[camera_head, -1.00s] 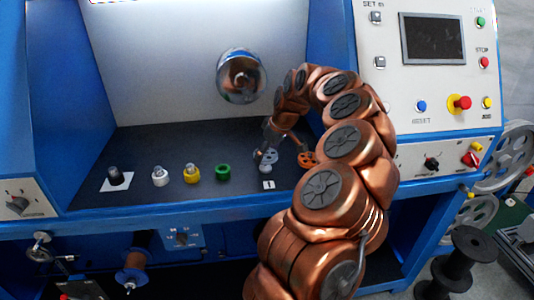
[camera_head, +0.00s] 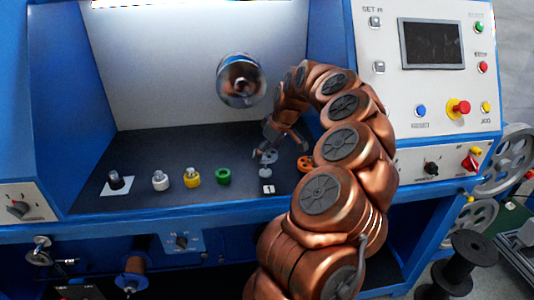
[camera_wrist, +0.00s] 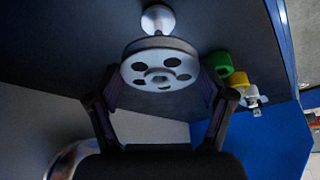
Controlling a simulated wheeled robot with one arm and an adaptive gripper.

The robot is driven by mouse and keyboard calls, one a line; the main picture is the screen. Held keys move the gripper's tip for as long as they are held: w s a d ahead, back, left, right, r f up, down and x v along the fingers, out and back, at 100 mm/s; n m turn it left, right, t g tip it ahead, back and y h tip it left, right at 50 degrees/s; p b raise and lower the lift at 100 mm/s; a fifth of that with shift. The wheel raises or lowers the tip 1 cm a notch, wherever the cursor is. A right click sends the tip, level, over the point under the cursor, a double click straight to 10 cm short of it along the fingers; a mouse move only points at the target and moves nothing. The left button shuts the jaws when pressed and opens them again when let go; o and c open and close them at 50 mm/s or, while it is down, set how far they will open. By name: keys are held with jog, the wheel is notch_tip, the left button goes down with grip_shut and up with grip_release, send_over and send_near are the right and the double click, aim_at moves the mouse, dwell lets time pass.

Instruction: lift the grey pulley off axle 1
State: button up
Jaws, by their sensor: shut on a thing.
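The grey pulley (camera_wrist: 160,66), a disc with round holes and a central hub, sits between the two fingers of my gripper (camera_wrist: 159,97) in the wrist view. The fingers close on its rim from both sides. In the head view the pulley (camera_head: 269,157) hangs just above the pale base of axle 1 (camera_head: 265,173), behind the label "1". The axle base (camera_wrist: 158,19) also shows beyond the pulley in the wrist view, with a gap between them. The pulley hides the axle's top, so I cannot tell whether the pin is fully clear of the bore.
An orange pulley (camera_head: 305,162) stands close to the right. Green (camera_head: 223,176), yellow (camera_head: 192,177) and white (camera_head: 160,180) parts stand to the left, then a black knob (camera_head: 116,180) on a white pad. A shiny round spindle (camera_head: 241,80) projects from the back wall.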

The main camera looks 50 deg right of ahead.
jog(key=shift+r, duration=0.15)
notch_tip(320, 180, up, 4)
jog(key=shift+f+p, duration=0.1)
jog(key=shift+p, duration=0.35)
dwell(0.4)
jog(key=shift+s, duration=0.1)
dwell(0.4)
